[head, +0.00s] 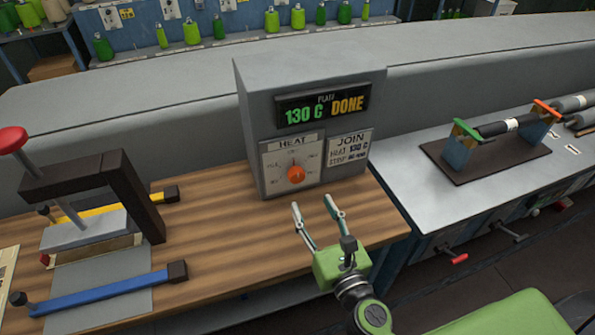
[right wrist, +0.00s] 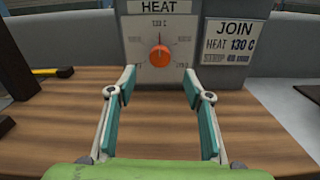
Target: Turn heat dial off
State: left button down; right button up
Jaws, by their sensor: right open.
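The orange heat dial (head: 296,174) sits on a white plate labelled HEAT on the front of a grey control box (head: 250,90). The box's display (head: 322,105) reads "130 C DONE". The dial also shows in the right wrist view (right wrist: 159,56), its pointer mark upward. My right gripper (head: 318,208) is open and empty, in front of and below the dial, apart from it. In the right wrist view its two teal-padded fingers (right wrist: 159,86) frame the space below the dial. My left gripper is not in view.
A press with a red knob (head: 12,140) and a blue bar (head: 95,287) stand on the wooden table (head: 220,240) at left. A JOIN card (head: 349,148) is beside the dial. A roller stand (head: 490,140) sits on the right bench. The table before the box is clear.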

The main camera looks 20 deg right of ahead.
aim_at(298, 177)
jog(key=w+p, duration=0.2)
jog(key=w, duration=0.8)
jog(key=shift+a+r+p, duration=0.1)
jog(key=shift+a+p, duration=0.05)
jog(key=shift+p, duration=0.15)
jog(key=shift+w, duration=0.65)
jog(key=shift+c, duration=0.5)
jog(key=c, duration=1)
